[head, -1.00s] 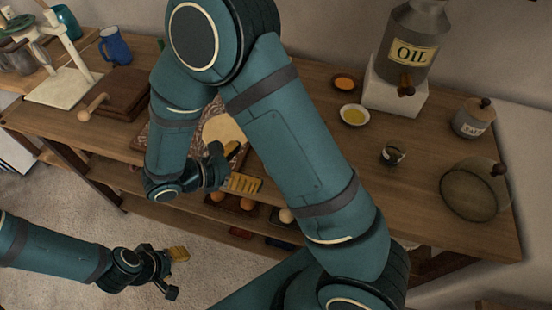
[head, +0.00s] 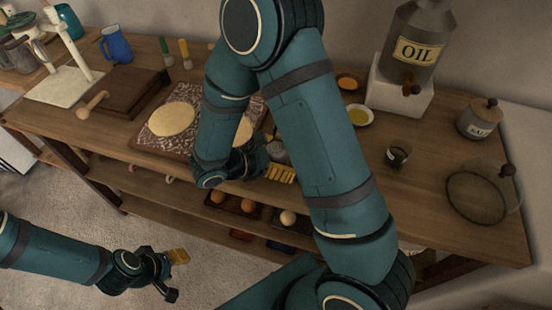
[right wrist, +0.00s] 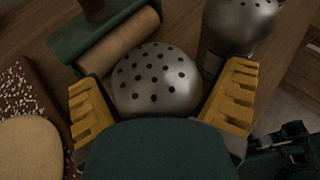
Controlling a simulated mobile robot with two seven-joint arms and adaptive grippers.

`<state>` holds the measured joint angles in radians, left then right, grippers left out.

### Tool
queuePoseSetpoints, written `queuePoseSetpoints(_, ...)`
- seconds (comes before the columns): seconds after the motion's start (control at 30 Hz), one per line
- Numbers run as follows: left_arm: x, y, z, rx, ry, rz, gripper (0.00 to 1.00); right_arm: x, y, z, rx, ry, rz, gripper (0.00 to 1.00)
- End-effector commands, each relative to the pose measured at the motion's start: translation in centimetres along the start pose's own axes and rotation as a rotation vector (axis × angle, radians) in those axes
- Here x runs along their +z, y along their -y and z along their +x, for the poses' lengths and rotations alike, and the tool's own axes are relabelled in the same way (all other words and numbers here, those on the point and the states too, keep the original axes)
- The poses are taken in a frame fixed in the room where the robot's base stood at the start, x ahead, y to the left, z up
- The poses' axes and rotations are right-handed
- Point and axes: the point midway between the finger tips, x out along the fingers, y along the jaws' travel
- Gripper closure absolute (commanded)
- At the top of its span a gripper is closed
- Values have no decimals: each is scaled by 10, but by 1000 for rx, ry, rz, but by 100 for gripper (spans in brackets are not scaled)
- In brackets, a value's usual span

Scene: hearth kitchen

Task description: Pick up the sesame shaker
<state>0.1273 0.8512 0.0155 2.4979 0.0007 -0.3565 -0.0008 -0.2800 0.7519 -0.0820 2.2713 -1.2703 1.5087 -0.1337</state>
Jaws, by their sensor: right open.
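Two metal shakers with domed, pierced tops show in the right wrist view; no label is visible to tell which is the sesame shaker. The nearer shaker (right wrist: 157,82) stands between the two yellow fingers of my right gripper (right wrist: 162,105), which is open. The other shaker (right wrist: 240,22) is beyond it at the upper right. In the head view my right gripper (head: 272,160) is at the counter's front edge, beside a grey shaker top (head: 279,152) partly hidden by my arm. My left gripper (head: 174,274) is open and empty, low over the floor.
A green-framed wooden roller (right wrist: 118,42) is close behind the nearer shaker. The oil can (head: 418,45), small bowls (head: 357,115) and a salt jar (head: 478,119) stand to the right.

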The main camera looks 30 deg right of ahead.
Motion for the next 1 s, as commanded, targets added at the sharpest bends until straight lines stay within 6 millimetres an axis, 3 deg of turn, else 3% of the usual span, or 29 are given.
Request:
queuePoseSetpoints(0.07, 0, 0, 0, 0, 0, 0, 53, 0, 0, 0, 0, 0, 0, 4)
queuePoseSetpoints(0.1, 0, 0, 0, 0, 0, 0, 53, 0, 0, 0, 0, 0, 0, 10)
queuePoseSetpoints(0.3, 0, 0, 0, 0, 0, 0, 53, 0, 0, -1, 1, 0, 0, 81)
queuePoseSetpoints(0.33, 0, 0, 0, 0, 0, 0, 53, 0, 0, -1, 1, 0, 0, 87)
queuePoseSetpoints(0.73, 0, -1, -2, 0, 1, 0, 53, 4, 0, -2, 1, 0, 1, 88)
queuePoseSetpoints(1.0, 1, -6, -17, 0, 7, -1, 53, 45, 1, -20, 2, -1, 5, 88)
